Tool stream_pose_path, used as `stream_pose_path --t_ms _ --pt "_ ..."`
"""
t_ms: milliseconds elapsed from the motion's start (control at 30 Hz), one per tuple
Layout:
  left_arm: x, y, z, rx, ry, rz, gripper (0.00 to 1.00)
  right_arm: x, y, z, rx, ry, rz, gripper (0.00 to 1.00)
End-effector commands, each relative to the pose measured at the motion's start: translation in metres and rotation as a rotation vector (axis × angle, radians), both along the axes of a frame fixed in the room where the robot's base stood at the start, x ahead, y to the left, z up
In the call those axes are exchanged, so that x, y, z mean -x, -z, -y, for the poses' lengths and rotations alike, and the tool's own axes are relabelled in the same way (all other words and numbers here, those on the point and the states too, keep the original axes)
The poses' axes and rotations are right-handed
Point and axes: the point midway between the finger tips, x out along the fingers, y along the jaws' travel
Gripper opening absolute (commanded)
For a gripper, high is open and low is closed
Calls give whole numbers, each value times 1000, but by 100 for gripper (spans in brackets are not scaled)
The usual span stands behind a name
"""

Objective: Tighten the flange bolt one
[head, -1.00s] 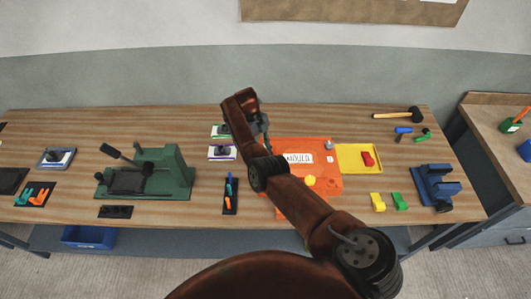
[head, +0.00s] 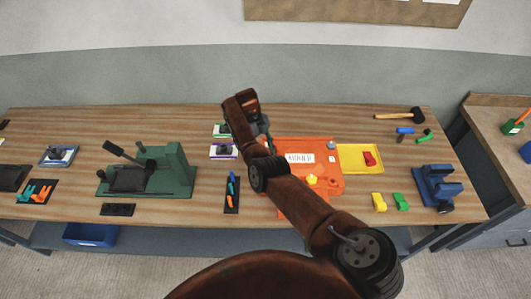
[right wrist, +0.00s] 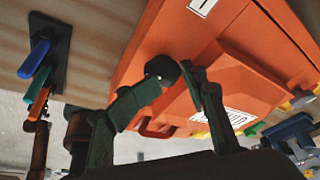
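The orange mould (head: 325,180) lies on the bench behind my right arm, with a white label on top. A small grey bolt (head: 331,158) is at its right side. My right gripper (head: 262,135) is over the mould's far left corner, mostly hidden by its own arm in the head view. In the right wrist view its two dark green fingers (right wrist: 172,78) stand apart. A dark round bolt head (right wrist: 163,68) shows at the fingertips, against the orange surface. I cannot tell whether both fingers press on it. My left gripper is not in view.
A yellow tray (head: 374,148) with a red piece adjoins the mould. A green press (head: 165,170) stands left, a blue vise (head: 437,188) right. A hammer (head: 400,115) lies at the back right. A black strip with coloured tools (head: 232,195) lies left of the mould.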

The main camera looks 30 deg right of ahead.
Motion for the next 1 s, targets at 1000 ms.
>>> stream_pose_path --t_ms 1000 --pt "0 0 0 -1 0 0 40 -29 -70 -5 1 1 1 40"
